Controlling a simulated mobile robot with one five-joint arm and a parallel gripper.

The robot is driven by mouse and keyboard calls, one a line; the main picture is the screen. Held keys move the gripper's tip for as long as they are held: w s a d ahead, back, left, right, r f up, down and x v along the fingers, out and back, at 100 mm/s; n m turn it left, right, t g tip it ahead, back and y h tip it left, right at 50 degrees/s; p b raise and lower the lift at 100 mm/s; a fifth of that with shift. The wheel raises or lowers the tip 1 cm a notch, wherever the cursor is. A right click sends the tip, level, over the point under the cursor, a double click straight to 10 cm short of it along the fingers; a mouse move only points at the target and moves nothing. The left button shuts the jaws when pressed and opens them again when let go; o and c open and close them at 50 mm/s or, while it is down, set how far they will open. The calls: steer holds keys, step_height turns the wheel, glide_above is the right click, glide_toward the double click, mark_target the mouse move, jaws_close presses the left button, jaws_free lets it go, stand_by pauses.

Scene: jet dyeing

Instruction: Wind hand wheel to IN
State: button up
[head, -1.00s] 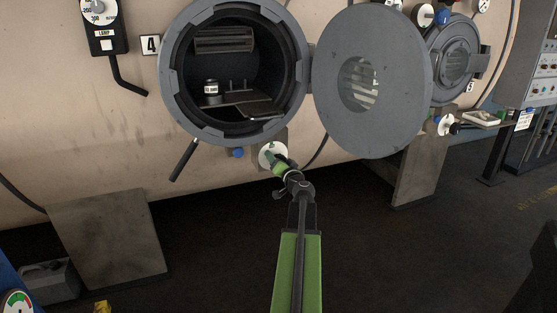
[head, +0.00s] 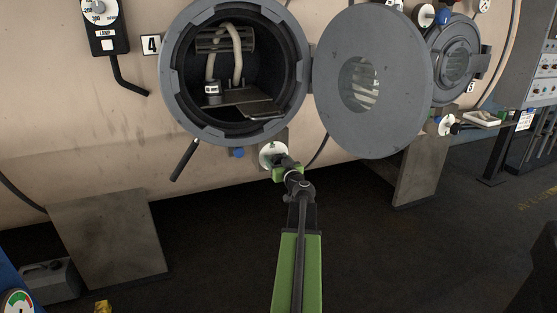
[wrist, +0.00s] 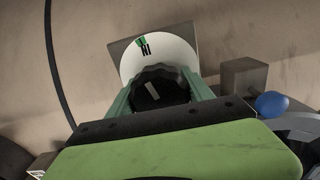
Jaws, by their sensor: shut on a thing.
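The hand wheel is a black knob (wrist: 140,97) with a white bar, in front of a round white dial (head: 267,150) below the open round port. The wrist view shows the dial (wrist: 185,57) with a green mark and the letters IN upside down at its top. The white bar tilts up and left, roughly toward that mark. My gripper (head: 279,165) is shut on the knob, with a green finger on each side of it in the wrist view. In the head view my gripper hides the knob.
The open port (head: 170,95) holds pale looped tubes or ropes (head: 237,50) and a dark labelled pot (head: 212,97). Its round door (head: 405,85) hangs open to the right, above my arm. A blue knob (head: 238,153) and a dark lever (head: 184,160) are left of the dial.

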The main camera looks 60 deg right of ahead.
steer(key=shift+s, duration=0.1)
stand_by(0.3)
steer(key=o, duration=1.3)
steer(key=shift+o, duration=0.3)
